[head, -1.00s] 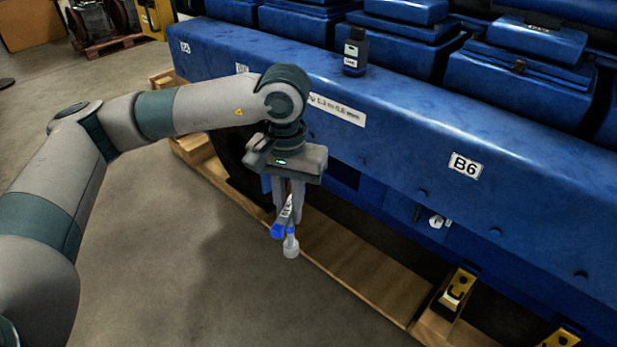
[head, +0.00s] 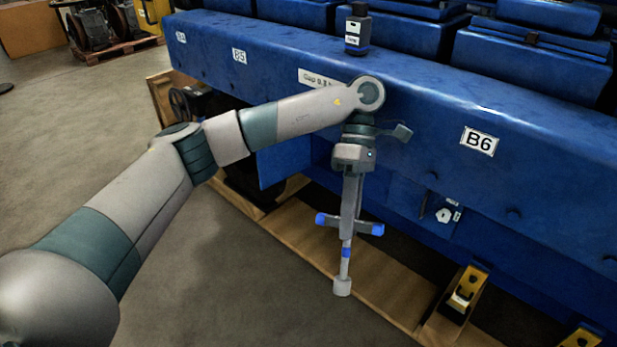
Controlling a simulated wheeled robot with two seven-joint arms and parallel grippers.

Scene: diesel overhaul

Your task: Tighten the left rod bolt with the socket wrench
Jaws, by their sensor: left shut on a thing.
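The socket wrench (head: 345,265) has a cross handle with blue ends and a grey socket at the bottom of its shaft. It hangs upright, socket down, from my left gripper (head: 350,212), whose fingers are shut on it. It shows in front of the blue engine block (head: 420,130), over the wooden beam in the picture. The left rod bolt cannot be made out in this view. My right gripper is not in view.
A small dark bottle (head: 357,30) stands on the block's top ledge. A B6 label (head: 479,141) is on its side. Wooden beams (head: 300,235) with yellow brackets (head: 463,292) lie below.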

